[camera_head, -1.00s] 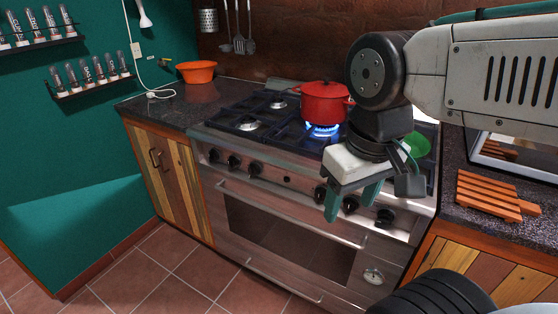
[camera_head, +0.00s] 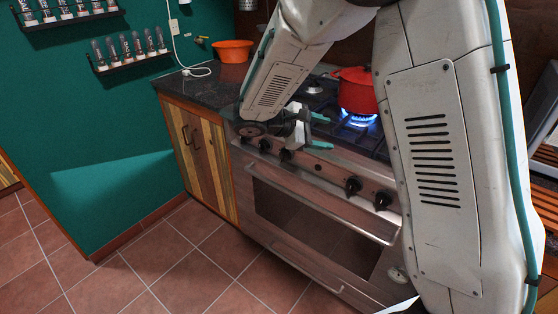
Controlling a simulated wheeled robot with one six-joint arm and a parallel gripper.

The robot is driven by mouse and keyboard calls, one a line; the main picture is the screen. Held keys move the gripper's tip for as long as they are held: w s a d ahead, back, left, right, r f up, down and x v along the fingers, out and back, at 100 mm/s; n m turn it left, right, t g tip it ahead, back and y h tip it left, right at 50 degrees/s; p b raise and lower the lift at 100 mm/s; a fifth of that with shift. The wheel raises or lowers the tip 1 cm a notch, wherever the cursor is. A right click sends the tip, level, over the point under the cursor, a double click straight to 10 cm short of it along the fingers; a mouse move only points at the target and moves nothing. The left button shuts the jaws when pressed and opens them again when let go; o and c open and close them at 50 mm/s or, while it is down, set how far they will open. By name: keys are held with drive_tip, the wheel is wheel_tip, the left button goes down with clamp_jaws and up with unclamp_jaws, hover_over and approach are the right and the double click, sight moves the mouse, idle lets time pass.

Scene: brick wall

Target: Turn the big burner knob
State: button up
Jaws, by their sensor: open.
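The stove's front panel (camera_head: 330,171) carries a row of black knobs. On its left part are a knob (camera_head: 265,145) and another knob (camera_head: 285,155) just below my gripper. Further right are a knob (camera_head: 353,186) and a knob (camera_head: 383,200) beside my arm. I cannot tell which one is the big burner knob. A blue flame (camera_head: 360,119) burns under the red pot (camera_head: 356,90). My gripper (camera_head: 327,131) is open, with its teal fingers pointing right, near the stove's front edge. It appears empty and apart from the knobs. My arm hides the stove's right side.
The dark counter (camera_head: 205,88) on the left holds an orange bowl (camera_head: 233,51) and a white cable. Spice racks (camera_head: 130,60) hang on the green wall. The oven handle (camera_head: 320,203) runs below the knobs. The tiled floor (camera_head: 180,265) in front is clear.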

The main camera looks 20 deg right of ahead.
drive_tip(key=w+a+f+n+t+h, duration=0.2)
drive_tip(key=w+a+f+n+t, duration=0.4)
drive_tip(key=w+f, duration=0.4)
drive_tip(key=n+t, duration=0.4)
drive_tip(key=n, duration=0.1)
approach(281, 158)
drive_tip(key=d, duration=0.2)
drive_tip(key=shift+y, duration=0.4)
drive_tip(key=x, duration=0.7)
drive_tip(key=shift+w+r, duration=0.25)
drive_tip(key=shift+w, duration=0.2)
drive_tip(key=shift+a, duration=0.1)
drive_tip(key=c, duration=1)
